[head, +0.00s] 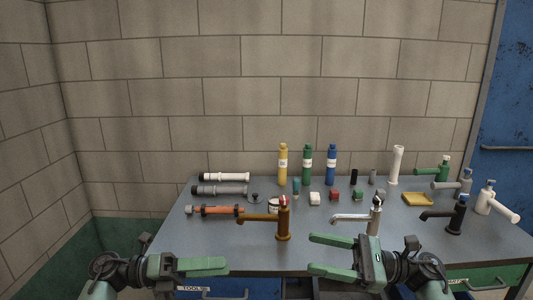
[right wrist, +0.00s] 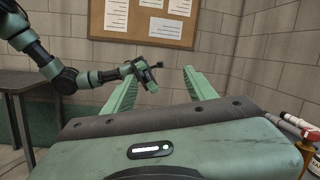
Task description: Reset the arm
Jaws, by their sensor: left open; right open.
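My left gripper (head: 226,265) is at the table's front left edge in the head view, pointing right. Its green fingers are seen nearly edge-on and hold nothing visible. My right gripper (head: 312,254) is at the front edge, pointing left, with its two green fingers spread apart and nothing between them. The right wrist view shows the right fingers (right wrist: 163,72) open and empty. My left arm with its gripper (right wrist: 145,78) shows beyond them there. Both grippers are apart from the table's objects in the head view, with a gap between them.
The grey table (head: 230,258) holds a brown faucet (head: 283,220), a chrome faucet (head: 375,214), a black faucet (head: 455,220), pipes (head: 222,177), and yellow (head: 282,165), green (head: 307,166) and blue bottles (head: 331,166). A block wall stands behind. A corkboard (right wrist: 150,20) hangs in the wrist view.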

